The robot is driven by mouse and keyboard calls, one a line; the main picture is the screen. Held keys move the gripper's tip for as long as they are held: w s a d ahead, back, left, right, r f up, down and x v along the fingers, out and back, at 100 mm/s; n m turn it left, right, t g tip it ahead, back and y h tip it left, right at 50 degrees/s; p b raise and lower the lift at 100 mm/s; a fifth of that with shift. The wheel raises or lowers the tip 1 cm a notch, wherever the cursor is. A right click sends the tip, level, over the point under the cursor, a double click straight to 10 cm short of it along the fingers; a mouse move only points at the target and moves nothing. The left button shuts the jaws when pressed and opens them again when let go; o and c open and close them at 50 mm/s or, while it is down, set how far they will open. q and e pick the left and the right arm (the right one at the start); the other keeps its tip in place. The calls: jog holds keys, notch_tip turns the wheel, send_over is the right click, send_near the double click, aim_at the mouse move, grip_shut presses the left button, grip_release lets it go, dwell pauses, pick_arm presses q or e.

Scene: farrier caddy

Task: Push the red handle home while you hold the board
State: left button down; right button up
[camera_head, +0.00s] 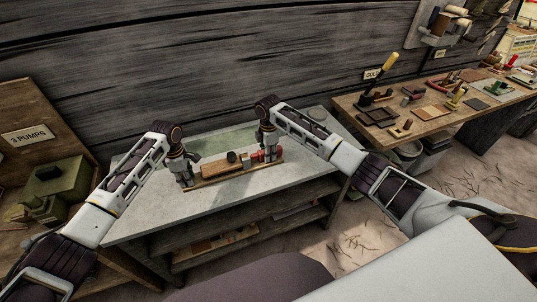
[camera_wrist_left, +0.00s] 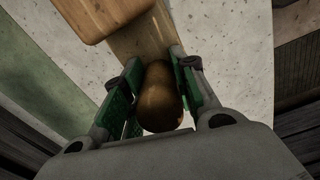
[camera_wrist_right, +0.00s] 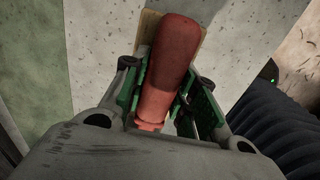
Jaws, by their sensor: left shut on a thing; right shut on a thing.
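The wooden board (camera_head: 211,182) lies on the pale bench top, with a block (camera_head: 219,169) on it; its end also shows in the left wrist view (camera_wrist_left: 143,38). My left gripper (camera_head: 186,181) is shut on a brown rounded knob (camera_wrist_left: 160,97) at the board's left end. My right gripper (camera_head: 269,155) is shut on the red handle (camera_wrist_right: 170,62) at the board's right end; the handle lies between the green finger pads. In the head view the handle (camera_head: 255,155) is partly hidden by the right gripper. How far the handle sits in cannot be told.
The pale bench (camera_head: 150,220) has free room in front of the board. A green mat (camera_head: 222,143) lies behind it. A green box (camera_head: 57,187) stands at left. A second wooden table (camera_head: 425,128) with tools stands at right.

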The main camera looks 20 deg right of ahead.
jog(key=o, duration=1.1)
jog(key=shift+o, duration=0.2)
notch_tip(320, 180, up, 12)
dwell(0.3)
